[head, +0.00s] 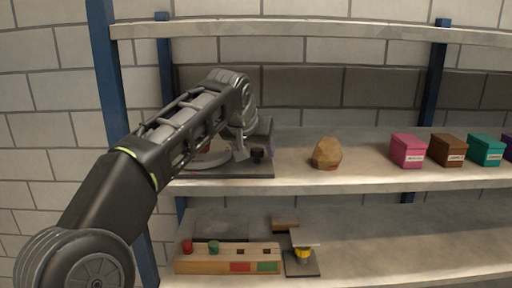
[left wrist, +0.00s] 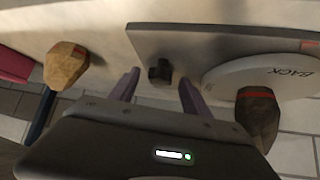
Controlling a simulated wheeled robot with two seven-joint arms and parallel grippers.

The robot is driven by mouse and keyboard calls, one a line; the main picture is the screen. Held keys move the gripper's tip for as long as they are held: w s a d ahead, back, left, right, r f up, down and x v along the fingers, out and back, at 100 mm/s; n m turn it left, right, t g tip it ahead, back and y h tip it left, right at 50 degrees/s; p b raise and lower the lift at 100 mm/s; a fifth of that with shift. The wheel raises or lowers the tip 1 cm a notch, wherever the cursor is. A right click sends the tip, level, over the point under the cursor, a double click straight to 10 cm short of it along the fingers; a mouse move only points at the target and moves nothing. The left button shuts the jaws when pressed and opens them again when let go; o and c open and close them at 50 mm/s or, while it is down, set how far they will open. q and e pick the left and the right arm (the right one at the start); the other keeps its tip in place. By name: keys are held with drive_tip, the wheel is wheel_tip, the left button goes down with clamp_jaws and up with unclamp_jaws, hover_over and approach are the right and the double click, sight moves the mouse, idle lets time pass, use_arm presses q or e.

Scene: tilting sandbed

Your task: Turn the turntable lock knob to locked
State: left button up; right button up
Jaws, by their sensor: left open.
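The lock knob (head: 257,155) is small and black and stands on a dark grey base plate (head: 232,174) on the middle shelf. In the left wrist view the knob (left wrist: 160,73) shows in the gap between my finger tips, seemingly not touched. The turntable (left wrist: 262,76) is a pale disc marked "BACK", beside the knob on the same plate, with a brown rock (left wrist: 257,115) on it. My left gripper (left wrist: 158,80) is open around the line to the knob; in the head view its arm partly hides the turntable. The knob's pointing direction is unclear. My right gripper is out of view.
A tan rock (head: 326,154) sits right of the plate. Pink (head: 407,151), brown (head: 447,150) and teal (head: 485,150) boxes stand further right. Below are a wooden block (head: 228,260) with coloured pegs and a small yellow-and-black device (head: 302,257). A shelf hangs above.

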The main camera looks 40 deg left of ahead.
use_arm(q)
drive_tip(key=shift+c, duration=0.4)
clamp_jaws()
